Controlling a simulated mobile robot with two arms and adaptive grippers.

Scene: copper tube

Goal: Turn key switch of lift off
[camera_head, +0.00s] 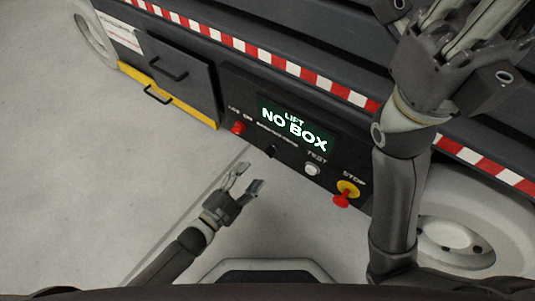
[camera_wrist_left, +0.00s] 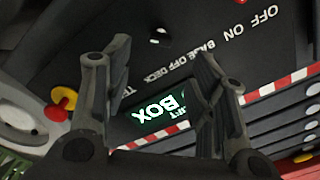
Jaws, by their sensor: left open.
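The black control panel (camera_head: 220,85) of the lift carries a lit display (camera_head: 295,126) reading "LIFT NO BOX". A small dark key switch (camera_head: 270,151) sits below the "BASE OFF DECK" lettering. In the left wrist view the key switch (camera_wrist_left: 160,37) is small and dark with light glints; its exact setting is unclear. My left gripper (camera_head: 247,180) is open and empty, below and left of the key switch, apart from the panel. Its two fingers frame the key in the left wrist view (camera_wrist_left: 163,52). My right gripper (camera_head: 465,45) is raised at the top right, away from the panel.
A red knob (camera_head: 238,128) sits at the panel's left under "OFF ON". A pale TEST button (camera_head: 312,169) and a red-on-yellow STOP button (camera_head: 344,193) are to the right. A yellow-edged drawer (camera_head: 170,92) and wheels flank the panel. Bare floor lies at the left.

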